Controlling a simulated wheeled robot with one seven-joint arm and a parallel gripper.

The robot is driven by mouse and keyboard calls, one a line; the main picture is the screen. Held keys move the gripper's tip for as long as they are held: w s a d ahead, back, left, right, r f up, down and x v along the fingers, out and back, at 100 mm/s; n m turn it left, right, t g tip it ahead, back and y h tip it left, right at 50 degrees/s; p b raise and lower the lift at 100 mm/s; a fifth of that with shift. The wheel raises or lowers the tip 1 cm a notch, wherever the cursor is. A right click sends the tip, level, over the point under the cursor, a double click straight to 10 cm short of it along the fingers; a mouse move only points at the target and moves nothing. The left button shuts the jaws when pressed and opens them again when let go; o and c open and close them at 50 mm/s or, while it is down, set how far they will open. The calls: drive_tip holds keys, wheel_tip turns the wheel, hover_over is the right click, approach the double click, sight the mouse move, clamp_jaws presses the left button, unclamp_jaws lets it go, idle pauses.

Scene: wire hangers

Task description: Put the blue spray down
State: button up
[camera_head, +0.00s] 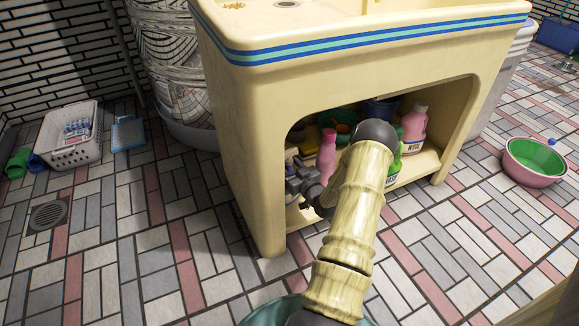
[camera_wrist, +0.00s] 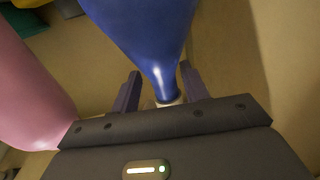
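The blue spray (camera_wrist: 150,35) fills the upper middle of the wrist view, its body narrowing towards my gripper. A pale end piece (camera_wrist: 168,101) shows just below the blue. In the head view my gripper (camera_head: 304,186) is at the left of the opening under the cream sink (camera_head: 235,110), partly hidden by my arm. I cannot make out the blue spray there. The wrist view does not clearly show whether its base touches a surface.
A pink bottle (camera_head: 327,155) stands close by in the opening and also fills the left of the wrist view (camera_wrist: 25,90). A pink-white bottle (camera_head: 414,125), a green bottle (camera_head: 395,165) and a dark blue container (camera_head: 380,110) are farther right. The sink's front edges frame the opening.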

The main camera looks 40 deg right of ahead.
drive_tip(key=shift+s, duration=0.1)
drive_tip(key=shift+a+r, duration=0.15)
drive_tip(key=shift+s+p, duration=0.2)
drive_tip(key=shift+p, duration=0.1)
drive_tip(key=s+a+p, duration=0.1)
drive_tip(key=s+p, duration=0.4)
drive_tip(key=s, duration=0.6)
drive_tip(key=shift+s, duration=0.2)
drive_tip(key=shift+w+a+r, duration=0.1)
drive_tip(key=shift+a, duration=0.05)
